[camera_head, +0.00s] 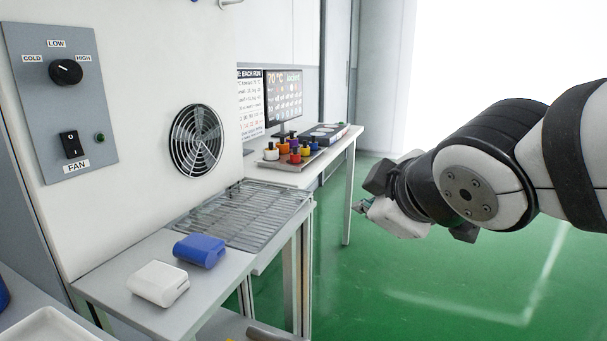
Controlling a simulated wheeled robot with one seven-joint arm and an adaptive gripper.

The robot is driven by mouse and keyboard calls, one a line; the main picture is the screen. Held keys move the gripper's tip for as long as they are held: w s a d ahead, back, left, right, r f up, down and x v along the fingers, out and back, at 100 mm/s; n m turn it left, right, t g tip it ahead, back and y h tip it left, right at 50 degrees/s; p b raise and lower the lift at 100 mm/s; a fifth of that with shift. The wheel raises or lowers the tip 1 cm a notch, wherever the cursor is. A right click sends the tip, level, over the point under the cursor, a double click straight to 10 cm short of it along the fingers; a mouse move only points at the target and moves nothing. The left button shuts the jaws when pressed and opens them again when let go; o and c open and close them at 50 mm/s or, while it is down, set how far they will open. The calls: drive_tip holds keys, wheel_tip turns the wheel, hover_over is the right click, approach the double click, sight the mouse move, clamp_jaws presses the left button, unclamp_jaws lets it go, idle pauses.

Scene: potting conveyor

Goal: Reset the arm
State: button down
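My arm reaches in from the right side of the head view, and my gripper (362,206) is at its far end, over the green floor. The gripper points left and away from me, and the wrist hides most of its fingers. I cannot tell whether the fingers are open or shut. No object shows in it. The gripper is to the right of the bench and touches nothing that I can see.
A white block (158,284) and a blue block (199,250) lie on the near bench (205,302). A wire rack (245,215) is behind them, under a wall fan (196,141). A tray of coloured pots (290,152) stands farther back. The floor (440,285) at right is clear.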

drive_tip(key=s+d+f+m+g+h, duration=0.2)
drive_tip(key=s+d+f+m+g, duration=0.1)
drive_tip(key=s+d+f+m, duration=0.3)
drive_tip(key=s+d+f+m+g, duration=0.1)
drive_tip(key=s+f+m+g, duration=0.2)
drive_tip(key=s, duration=0.8)
drive_tip(key=s+d+f+m+g, duration=0.15)
drive_tip(key=s+m+g, duration=0.3)
drive_tip(key=s, duration=0.65)
wheel_tip(320, 180, up, 27)
drive_tip(key=d+t+p, duration=0.1)
drive_tip(key=t+p, duration=0.2)
drive_tip(key=p, duration=2.2)
drive_tip(key=shift+w+f+n+t, duration=0.15)
drive_tip(key=shift+f+n+t, duration=0.05)
drive_tip(key=shift+n+t, duration=0.2)
drive_tip(key=shift+a, duration=0.1)
